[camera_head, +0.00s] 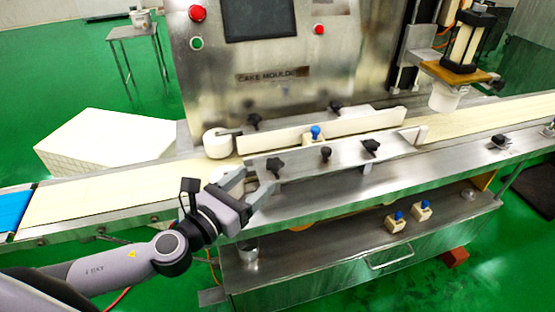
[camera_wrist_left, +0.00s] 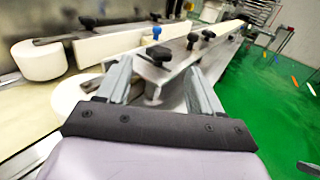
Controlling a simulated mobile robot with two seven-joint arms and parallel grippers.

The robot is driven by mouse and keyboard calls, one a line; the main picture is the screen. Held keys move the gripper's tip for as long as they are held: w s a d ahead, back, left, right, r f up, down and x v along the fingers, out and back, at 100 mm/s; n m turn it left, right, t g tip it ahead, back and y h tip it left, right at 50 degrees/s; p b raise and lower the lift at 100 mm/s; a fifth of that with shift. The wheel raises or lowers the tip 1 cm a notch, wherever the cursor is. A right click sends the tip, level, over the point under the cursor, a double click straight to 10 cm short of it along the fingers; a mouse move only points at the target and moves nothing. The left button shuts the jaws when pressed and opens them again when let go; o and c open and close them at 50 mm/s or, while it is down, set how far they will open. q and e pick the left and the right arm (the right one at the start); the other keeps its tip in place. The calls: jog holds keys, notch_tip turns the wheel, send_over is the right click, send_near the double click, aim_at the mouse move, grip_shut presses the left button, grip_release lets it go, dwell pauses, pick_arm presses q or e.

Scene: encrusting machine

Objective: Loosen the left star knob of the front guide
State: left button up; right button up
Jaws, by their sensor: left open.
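The front guide (camera_head: 310,160) is a long metal plate along the near side of the conveyor, with black star knobs on it. Its left star knob (camera_head: 275,166) stands at the left end, and it also shows in the left wrist view (camera_wrist_left: 158,55), beyond the fingertips. My left gripper (camera_head: 252,183) is open and empty, just left of and in front of this knob. In the left wrist view its two fingers (camera_wrist_left: 160,82) are spread, with the knob roughly in line with the gap between them. My right gripper is not in view.
The middle knob (camera_head: 326,153) and the right knob (camera_head: 371,147) are further along the guide. A blue-topped piece (camera_head: 315,132) stands behind it, before the rear guide (camera_head: 330,128). A white roller (camera_head: 218,143) is at the left. A shelf (camera_head: 330,235) lies below.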

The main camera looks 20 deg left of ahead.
aim_at(269, 168)
pick_arm(q)
jog(key=shift+p+x, duration=0.3)
jog(key=shift+x, duration=2.95)
jog(key=c, duration=1.1)
